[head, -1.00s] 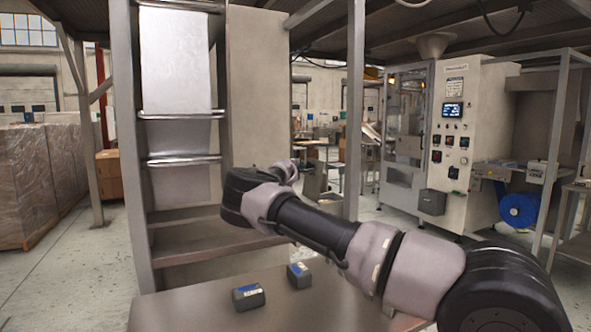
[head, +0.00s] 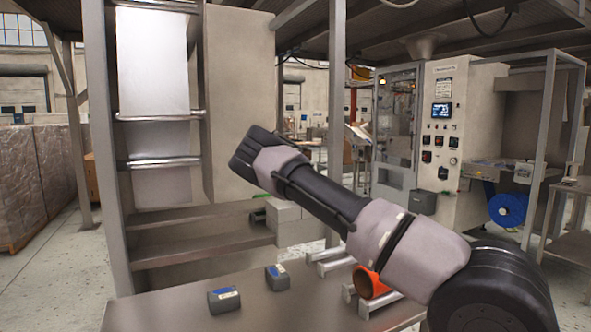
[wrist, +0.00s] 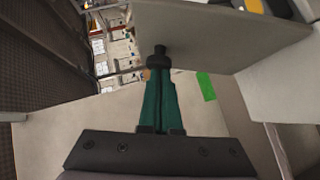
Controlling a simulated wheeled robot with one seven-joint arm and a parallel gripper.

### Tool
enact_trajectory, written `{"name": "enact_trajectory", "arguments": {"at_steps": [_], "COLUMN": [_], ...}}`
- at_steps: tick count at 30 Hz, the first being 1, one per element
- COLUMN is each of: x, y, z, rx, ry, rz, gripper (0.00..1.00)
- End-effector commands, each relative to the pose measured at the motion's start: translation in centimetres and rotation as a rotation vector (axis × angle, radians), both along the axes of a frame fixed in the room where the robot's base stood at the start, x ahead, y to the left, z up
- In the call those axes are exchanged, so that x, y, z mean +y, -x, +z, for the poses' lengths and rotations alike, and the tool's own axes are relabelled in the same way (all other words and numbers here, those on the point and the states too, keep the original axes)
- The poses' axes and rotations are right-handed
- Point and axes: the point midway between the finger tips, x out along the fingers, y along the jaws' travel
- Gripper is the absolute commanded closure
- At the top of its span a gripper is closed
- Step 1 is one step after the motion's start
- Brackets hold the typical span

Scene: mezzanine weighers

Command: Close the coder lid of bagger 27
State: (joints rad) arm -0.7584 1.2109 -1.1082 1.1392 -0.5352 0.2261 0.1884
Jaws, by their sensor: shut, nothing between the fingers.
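In the wrist view my gripper (wrist: 160,62) has its green fingers together, with dark tips and nothing held. A flat grey panel (wrist: 225,38), which looks like a raised lid, lies just beyond the fingertips. The tips overlap its left part; I cannot tell whether they touch it. A bright green patch (wrist: 206,86) shows below the panel. In the head view my arm hides the gripper. A light grey box (head: 292,222), possibly the coder, sits partly hidden behind my forearm. I see no number on it.
A tall beige housing (head: 238,110) stands behind; a control cabinet (head: 440,140) is farther right.

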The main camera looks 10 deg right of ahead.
Motion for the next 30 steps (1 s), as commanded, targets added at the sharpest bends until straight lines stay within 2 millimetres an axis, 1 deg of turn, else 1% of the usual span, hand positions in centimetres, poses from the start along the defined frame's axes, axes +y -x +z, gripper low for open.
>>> {"name": "enact_trajectory", "arguments": {"at_steps": [1, 5, 12, 19, 30], "x": [-0.6, -2.2, -5.5, -7.5, -9.4], "y": [-0.3, -0.9, -1.9, -2.6, -3.3], "z": [0.3, 0.2, -0.7, -1.9, -3.8], "rx": [0.01, 0.047, 0.114, 0.165, 0.171], "ry": [-0.05, -0.168, -0.371, -0.521, -0.522], "rz": [-0.004, -0.005, -0.005, -0.005, -0.001], "gripper": [1.0, 1.0, 1.0, 1.0, 1.0]}}
